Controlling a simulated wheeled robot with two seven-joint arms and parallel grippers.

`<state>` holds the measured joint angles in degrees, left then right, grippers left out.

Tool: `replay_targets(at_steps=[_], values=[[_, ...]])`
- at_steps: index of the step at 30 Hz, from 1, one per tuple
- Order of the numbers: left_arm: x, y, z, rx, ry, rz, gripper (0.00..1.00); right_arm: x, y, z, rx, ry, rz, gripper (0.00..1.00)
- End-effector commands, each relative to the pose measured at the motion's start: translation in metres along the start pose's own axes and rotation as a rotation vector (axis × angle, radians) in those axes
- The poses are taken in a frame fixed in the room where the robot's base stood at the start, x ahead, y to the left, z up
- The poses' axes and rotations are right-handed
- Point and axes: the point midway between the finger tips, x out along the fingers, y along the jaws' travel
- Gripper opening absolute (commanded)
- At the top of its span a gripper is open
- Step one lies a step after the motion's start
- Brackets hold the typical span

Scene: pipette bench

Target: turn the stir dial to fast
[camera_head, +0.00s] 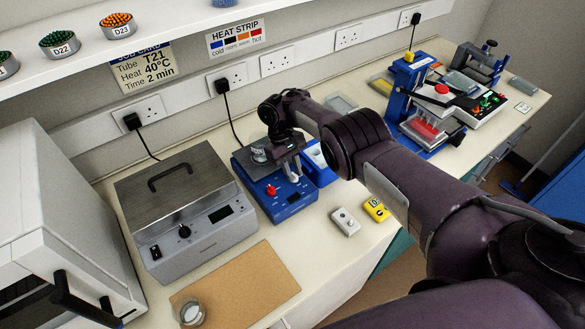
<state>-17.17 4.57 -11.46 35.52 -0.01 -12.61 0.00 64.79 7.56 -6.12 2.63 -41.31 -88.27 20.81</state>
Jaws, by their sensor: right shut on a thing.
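The blue stirrer unit (247,176) stands on the bench right of the grey lidded bath. A red knob (271,190) shows on its front, with a dark display (294,198) to the right of it. A small round clear vessel (259,154) is on its top, partly hidden. My right gripper (293,177) points down at the unit, right of the red knob. Its jaws are shut on what appears to be the stir dial, which they hide. The dial's setting cannot be read. My left gripper is not in view.
The grey bath (185,218) stands close on the left. A brown board (250,285) with a glass beaker (191,313) lies in front. Grey (345,222) and yellow (376,209) small boxes sit near the bench's front edge. A blue press (402,98) stands farther right.

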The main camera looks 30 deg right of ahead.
Motion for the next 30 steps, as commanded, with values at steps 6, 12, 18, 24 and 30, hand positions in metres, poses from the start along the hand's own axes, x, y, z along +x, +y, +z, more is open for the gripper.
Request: replay_targets(at_steps=[6,12,18,24,30], values=[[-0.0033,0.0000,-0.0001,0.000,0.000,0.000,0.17,-0.0016,0.0010,-0.0002,0.082,0.002,-0.034,0.00],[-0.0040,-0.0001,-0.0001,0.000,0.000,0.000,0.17,-0.0013,0.0014,-0.0004,0.114,0.003,-0.046,0.00],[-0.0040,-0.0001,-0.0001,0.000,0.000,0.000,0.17,-0.0012,0.0015,-0.0005,0.120,0.003,-0.048,0.00],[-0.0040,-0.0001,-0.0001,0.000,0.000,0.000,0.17,-0.0012,0.0016,-0.0006,0.120,0.003,-0.048,0.00],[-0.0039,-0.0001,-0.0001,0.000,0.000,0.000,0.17,-0.0009,0.0014,-0.0005,0.119,0.003,-0.048,0.43]])
